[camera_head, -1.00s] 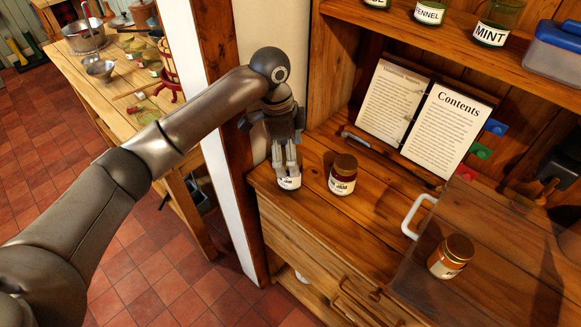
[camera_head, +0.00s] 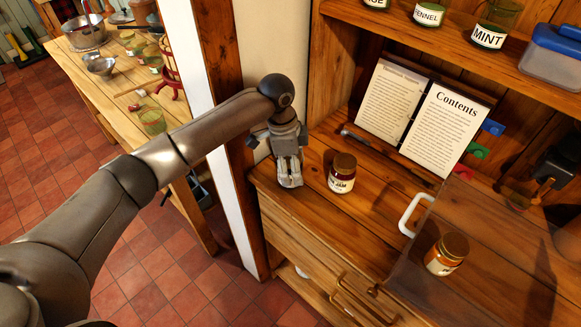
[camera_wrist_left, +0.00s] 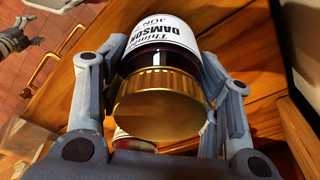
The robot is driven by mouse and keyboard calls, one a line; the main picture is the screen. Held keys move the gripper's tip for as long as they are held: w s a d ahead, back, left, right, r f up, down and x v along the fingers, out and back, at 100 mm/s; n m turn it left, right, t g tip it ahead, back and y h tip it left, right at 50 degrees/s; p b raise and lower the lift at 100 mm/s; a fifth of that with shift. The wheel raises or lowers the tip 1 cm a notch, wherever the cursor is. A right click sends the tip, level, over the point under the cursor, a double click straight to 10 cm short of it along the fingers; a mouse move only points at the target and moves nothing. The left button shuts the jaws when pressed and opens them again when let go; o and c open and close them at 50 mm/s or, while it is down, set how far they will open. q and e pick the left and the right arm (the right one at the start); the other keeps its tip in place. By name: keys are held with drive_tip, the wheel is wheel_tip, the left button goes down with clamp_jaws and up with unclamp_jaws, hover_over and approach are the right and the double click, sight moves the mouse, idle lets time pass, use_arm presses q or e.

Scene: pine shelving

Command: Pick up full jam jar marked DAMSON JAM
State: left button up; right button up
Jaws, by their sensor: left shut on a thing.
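My left gripper (camera_head: 290,172) is shut on a jam jar at the left end of the wooden counter (camera_head: 385,225); its fingers hide most of the jar in the head view. In the left wrist view the jar (camera_wrist_left: 160,80) sits between both fingers of the left gripper (camera_wrist_left: 160,100). It has a gold lid, dark contents and a white label reading DAMSON. I cannot tell whether its base touches the counter. A grey gripper-like part of mine, seemingly the right gripper (camera_wrist_left: 18,42), shows at the wrist view's left edge; its opening is unclear.
A second jam jar (camera_head: 342,174) stands just right of my left gripper. An open book (camera_head: 422,115) stands behind. A wooden post (camera_head: 233,130) is close to the left.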

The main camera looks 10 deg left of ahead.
use_arm(q)
drive_tip(key=shift+c, duration=1.5)
use_arm(e)
drive_tip(key=shift+w, duration=0.25)
use_arm(q)
drive_tip(key=shift+w+r, duration=0.1)
use_arm(e)
drive_tip(key=shift+w, duration=0.1)
